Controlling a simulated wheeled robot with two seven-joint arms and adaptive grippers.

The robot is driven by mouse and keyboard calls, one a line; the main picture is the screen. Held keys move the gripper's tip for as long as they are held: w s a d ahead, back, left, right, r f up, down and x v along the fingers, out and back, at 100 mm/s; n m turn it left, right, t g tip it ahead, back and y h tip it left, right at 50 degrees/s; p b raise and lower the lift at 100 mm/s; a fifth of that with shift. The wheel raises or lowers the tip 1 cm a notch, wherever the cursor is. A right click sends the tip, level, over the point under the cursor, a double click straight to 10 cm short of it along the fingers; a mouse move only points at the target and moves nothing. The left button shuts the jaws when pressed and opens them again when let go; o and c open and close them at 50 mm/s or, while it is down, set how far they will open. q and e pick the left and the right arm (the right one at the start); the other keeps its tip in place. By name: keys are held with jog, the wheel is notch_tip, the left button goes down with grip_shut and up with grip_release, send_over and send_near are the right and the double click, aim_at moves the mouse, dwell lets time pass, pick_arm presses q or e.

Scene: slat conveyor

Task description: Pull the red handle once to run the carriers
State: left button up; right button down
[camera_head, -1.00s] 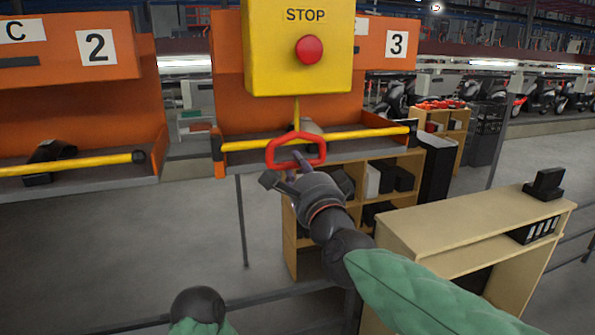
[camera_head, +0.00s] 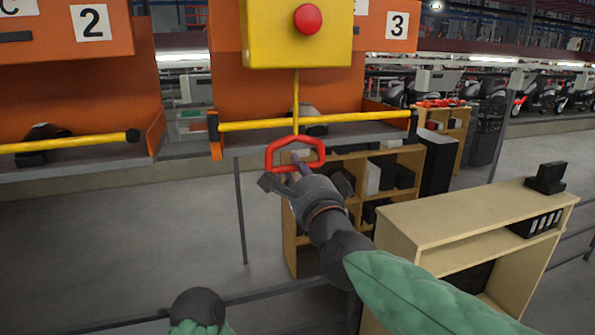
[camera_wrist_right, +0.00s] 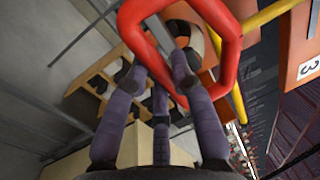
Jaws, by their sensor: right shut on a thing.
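The red handle (camera_head: 321,153) is a rounded loop hanging on a yellow cord (camera_head: 296,100) below a yellow box (camera_head: 262,40) with a red button (camera_head: 307,19). My right gripper (camera_head: 286,172) is shut on the handle's lower part, with its fingers around the bar. In the right wrist view the handle (camera_wrist_right: 229,60) crosses the fingers (camera_wrist_right: 160,82). Orange carriers marked 2 (camera_head: 145,95) and 3 (camera_head: 362,90) stand behind, each with a yellow bar. My left arm shows only as a dark joint and green sleeve at the bottom; its gripper is out of view.
A wooden shelf unit (camera_head: 295,235) with dark boxes stands behind my right arm. A pale wooden desk (camera_head: 450,215) with a black item (camera_head: 548,178) on top is at the right. A dark rail (camera_head: 270,296) runs across the bottom. Grey floor lies open at the left.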

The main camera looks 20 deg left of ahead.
jog(key=shift+s+r+p, duration=0.1)
jog(key=shift+r+p, duration=2.15)
jog(key=shift+r, duration=0.55)
jog(key=c, duration=1.2)
grip_release()
jog(key=shift+c, duration=0.2)
jog(key=shift+s, duration=0.2)
jog(key=b, duration=0.2)
send_near(296, 140)
jog(key=shift+w+a+f, duration=0.25)
jog(key=shift+w+f, duration=0.1)
jog(key=shift+w, duration=0.2)
